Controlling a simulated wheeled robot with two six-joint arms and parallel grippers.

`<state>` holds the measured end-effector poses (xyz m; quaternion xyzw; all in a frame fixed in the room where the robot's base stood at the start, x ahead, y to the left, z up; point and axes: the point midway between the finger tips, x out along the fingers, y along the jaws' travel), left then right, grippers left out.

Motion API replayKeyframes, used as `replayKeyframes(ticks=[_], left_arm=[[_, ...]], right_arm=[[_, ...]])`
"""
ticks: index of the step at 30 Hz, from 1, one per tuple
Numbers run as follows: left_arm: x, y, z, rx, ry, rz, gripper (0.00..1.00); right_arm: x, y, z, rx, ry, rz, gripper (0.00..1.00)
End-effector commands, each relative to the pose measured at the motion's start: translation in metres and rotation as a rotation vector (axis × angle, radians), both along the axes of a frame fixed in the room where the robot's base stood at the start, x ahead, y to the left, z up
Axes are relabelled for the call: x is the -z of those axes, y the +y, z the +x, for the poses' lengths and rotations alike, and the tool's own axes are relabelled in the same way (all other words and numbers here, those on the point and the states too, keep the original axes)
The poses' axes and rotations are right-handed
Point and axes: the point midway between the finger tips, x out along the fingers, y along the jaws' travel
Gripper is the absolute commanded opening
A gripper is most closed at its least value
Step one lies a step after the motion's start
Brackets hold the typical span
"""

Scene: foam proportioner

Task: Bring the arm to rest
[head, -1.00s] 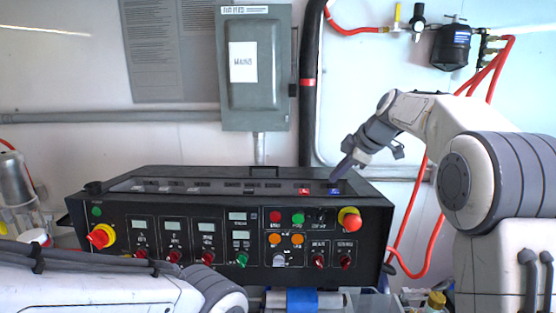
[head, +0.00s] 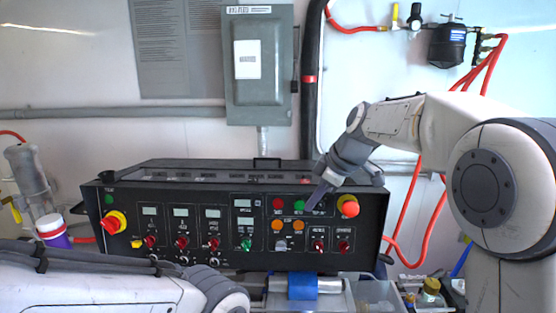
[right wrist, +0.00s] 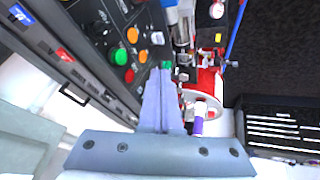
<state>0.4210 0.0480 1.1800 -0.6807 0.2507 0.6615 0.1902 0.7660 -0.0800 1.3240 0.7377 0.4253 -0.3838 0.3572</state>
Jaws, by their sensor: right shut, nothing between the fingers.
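My right gripper (head: 316,198) is shut and empty. In the head view its narrow fingers point down and left, in front of the upper right part of the black control panel (head: 110,255). They overlap the area by the green button (head: 299,205); I cannot tell whether they touch the panel. In the right wrist view the closed fingers (right wrist: 161,75) point away from the camera, beside the panel's buttons. My left arm (head: 90,290) lies across the lower left of the head view, and its gripper is out of view.
A red knob (head: 348,207) stands out on the panel's right. A grey electrical box (head: 258,65) hangs on the wall behind. Red hoses (head: 409,225) run down at the right. A white and purple jar (head: 54,231) stands at the left.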

Motion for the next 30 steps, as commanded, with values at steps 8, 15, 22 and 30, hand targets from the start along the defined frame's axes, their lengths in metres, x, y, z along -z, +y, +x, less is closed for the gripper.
replayKeyframes(ticks=[8, 15, 22, 30], left_arm=[[0.016, 0.000, 0.000, 0.000, 0.000, 0.000, 0.50], [0.031, 0.000, 0.000, 0.001, 0.000, 0.000, 0.50], [0.037, 0.000, 0.000, 0.001, 0.000, 0.000, 0.50], [0.036, 0.000, 0.000, 0.001, 0.000, 0.000, 0.50]], right_arm=[[0.058, 0.060, -0.117, 0.152, 0.225, -0.007, 0.00], [0.135, 0.063, -0.268, 0.385, 0.420, -0.096, 0.00], [0.176, 0.037, -0.338, 0.523, 0.474, -0.160, 0.00], [0.181, 0.032, -0.346, 0.549, 0.481, -0.169, 0.00]])
